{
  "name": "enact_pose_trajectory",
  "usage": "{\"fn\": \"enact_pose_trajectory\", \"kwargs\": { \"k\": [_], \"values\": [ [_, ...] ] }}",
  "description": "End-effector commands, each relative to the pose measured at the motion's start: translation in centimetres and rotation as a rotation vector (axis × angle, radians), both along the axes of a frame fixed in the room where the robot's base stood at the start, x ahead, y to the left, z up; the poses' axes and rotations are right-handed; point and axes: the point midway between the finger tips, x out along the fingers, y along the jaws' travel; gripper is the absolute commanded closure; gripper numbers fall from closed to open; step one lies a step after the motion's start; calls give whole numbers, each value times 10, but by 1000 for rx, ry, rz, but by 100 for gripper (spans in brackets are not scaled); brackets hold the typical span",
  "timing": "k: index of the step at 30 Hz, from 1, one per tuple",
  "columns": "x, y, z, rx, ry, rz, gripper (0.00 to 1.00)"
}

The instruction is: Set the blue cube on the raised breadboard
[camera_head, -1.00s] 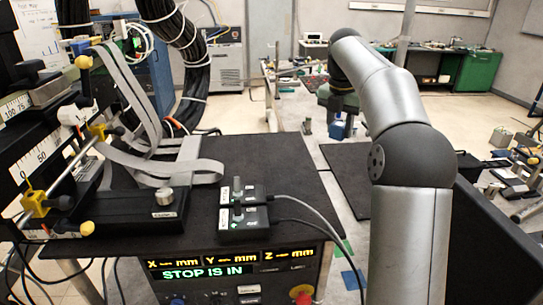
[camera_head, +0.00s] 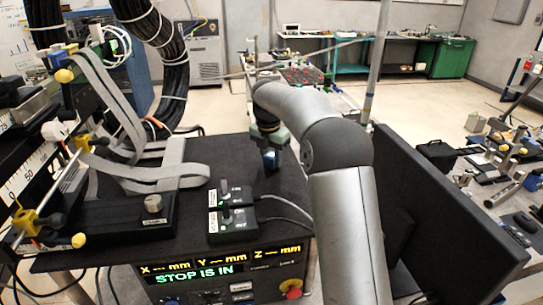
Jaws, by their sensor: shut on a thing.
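My gripper (camera_head: 268,150) is at the end of my silver arm, above the right rear part of a raised black board. It points down and is shut on the blue cube (camera_head: 270,160), which is small and dark here and partly hidden by the fingers. The raised black board (camera_head: 275,190), which looks like the raised breadboard, is the flat top above the console with the lit display. I cannot tell whether the cube touches the board or hangs just over it.
Two black control boxes (camera_head: 232,222) with cables stand on the board's front middle. A black rail stage with grey ribbon cables (camera_head: 150,178) fills its left side. A large black monitor (camera_head: 440,200) stands right of my arm. The board's rear middle is clear.

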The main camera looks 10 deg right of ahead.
Motion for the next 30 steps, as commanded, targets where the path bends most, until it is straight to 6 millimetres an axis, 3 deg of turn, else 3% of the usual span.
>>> {"fn": "enact_pose_trajectory", "kwargs": {
  "k": [13,14,16,25,30],
  "values": [
    [0,0,-9,0,-1,0,87],
    [0,0,-10,1,-1,0,61],
    [0,0,-9,0,-1,0,42],
    [0,0,-7,1,-2,0,42],
    [0,1,9,1,-6,1,42]
  ]
}}
